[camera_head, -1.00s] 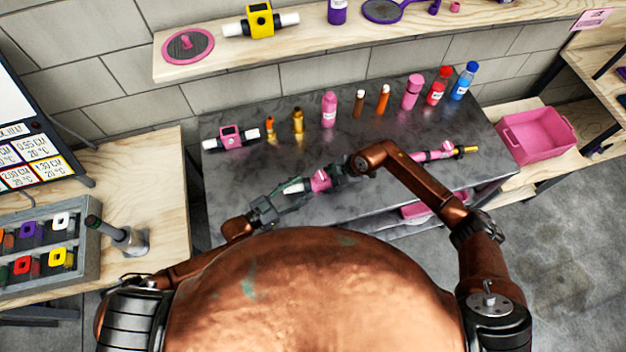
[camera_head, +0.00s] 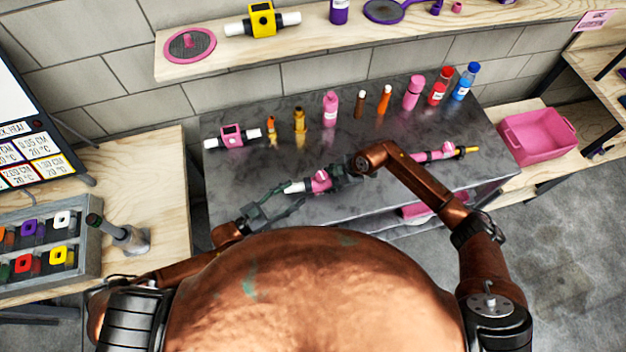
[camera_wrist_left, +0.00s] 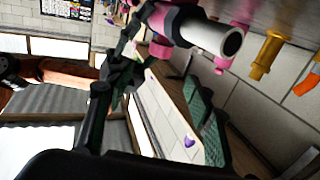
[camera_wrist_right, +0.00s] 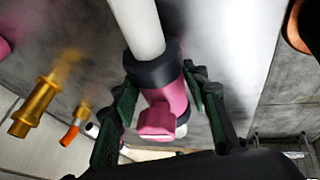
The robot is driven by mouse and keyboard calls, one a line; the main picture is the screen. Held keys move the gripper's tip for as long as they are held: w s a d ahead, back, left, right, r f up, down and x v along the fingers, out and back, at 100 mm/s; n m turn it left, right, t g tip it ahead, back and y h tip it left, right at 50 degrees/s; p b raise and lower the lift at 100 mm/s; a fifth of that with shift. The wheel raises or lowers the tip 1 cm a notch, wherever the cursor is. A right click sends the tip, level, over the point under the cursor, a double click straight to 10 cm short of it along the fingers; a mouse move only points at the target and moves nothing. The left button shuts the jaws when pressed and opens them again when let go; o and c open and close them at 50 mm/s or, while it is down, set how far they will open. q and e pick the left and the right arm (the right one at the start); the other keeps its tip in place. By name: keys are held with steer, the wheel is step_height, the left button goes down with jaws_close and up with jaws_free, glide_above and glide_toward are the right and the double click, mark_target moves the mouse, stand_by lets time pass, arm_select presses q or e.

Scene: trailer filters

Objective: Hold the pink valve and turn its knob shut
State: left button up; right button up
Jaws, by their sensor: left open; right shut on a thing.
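The pink valve (camera_head: 320,182) is a pink body with white pipe ends and a pink knob, held above the front of the dark table. My right gripper (camera_head: 340,176) is shut on it. In the right wrist view the green pads sit either side of the valve's pink body, and its pink knob (camera_wrist_right: 156,121) shows between them. My left gripper (camera_head: 288,201) is open and empty, near the valve's left white pipe end. In the left wrist view that white pipe end (camera_wrist_left: 215,38) is near the green finger pads, apart from them as far as I can tell.
A pink bin (camera_head: 537,135) stands at the right. A wooden shelf (camera_head: 330,38) is behind.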

mark_target(317, 177)
arm_select(q)
steer(key=x, duration=1.1)
steer(key=shift+d, duration=0.1)
steer(key=shift+c, duration=0.6)
steer(key=c, duration=1.1)
steer(key=shift+w, duration=0.1)
steer(key=shift+w+m+g+h, duration=0.2)
steer(key=shift+m+g+h, duration=0.7)
steer(key=shift+m+g, duration=0.45)
steer(key=shift+f+g+h, duration=0.1)
steer(key=shift+g+h, duration=0.2)
steer(key=shift+g, duration=0.35)
steer(key=shift+s, duration=0.1)
